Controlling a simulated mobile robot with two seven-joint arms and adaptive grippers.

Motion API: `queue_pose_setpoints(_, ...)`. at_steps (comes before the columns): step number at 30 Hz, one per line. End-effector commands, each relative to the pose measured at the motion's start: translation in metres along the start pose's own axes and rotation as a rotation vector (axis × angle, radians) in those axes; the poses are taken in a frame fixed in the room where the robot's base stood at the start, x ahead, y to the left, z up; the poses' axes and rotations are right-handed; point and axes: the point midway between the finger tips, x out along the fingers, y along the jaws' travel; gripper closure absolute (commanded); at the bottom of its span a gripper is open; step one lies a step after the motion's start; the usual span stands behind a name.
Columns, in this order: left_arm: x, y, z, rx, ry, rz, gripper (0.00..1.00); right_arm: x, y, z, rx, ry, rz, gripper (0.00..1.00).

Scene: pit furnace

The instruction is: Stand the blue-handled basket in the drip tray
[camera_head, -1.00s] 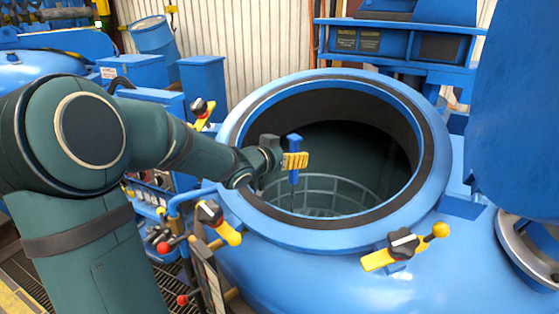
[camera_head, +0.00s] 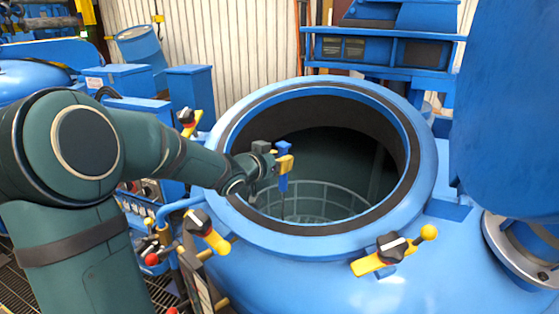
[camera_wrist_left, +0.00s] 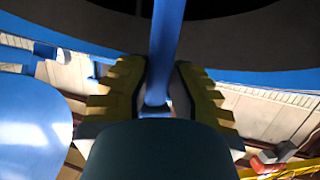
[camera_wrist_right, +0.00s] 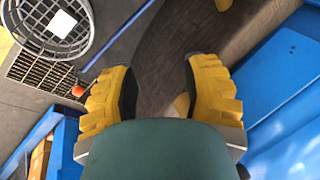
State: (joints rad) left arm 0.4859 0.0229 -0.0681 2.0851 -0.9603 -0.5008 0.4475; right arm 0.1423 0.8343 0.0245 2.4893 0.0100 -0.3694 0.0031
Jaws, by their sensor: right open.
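The basket (camera_head: 322,183) of grey wire sits inside the open round furnace (camera_head: 425,170) in the head view. Its upright blue handle (camera_head: 283,182) rises near the left inner wall. My left gripper (camera_head: 282,164) reaches over the furnace rim to the upper part of this handle. I cannot make out the drip tray with certainty.
Yellow clamps with black knobs (camera_head: 388,245) stand around the furnace rim. The raised blue lid (camera_head: 510,120) is at the right. The right wrist view shows a round grey mesh object (camera_wrist_right: 88,35) and a dark grating (camera_wrist_right: 42,80); a blue wall (camera_wrist_right: 290,75) is close at right.

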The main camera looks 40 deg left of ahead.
Motion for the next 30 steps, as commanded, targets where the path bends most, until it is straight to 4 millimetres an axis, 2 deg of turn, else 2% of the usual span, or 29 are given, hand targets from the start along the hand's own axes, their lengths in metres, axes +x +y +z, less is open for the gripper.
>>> queue_pose_setpoints(14, -0.002, 0.0, -0.003, 0.0, 0.006, 0.0, 1.0, -0.001, 0.0, 0.0, 0.0, 0.0, 0.0, 0.53)
queue_pose_setpoints(17, -0.008, -0.001, -0.003, 0.0, 0.005, -0.001, 1.0, -0.003, -0.001, 0.0, 0.0, 0.0, 0.0, 0.53)
queue_pose_setpoints(30, -0.057, -0.001, -0.004, 0.0, 0.004, -0.001, 1.0, -0.019, -0.006, -0.002, 0.0, 0.0, -0.003, 0.53)
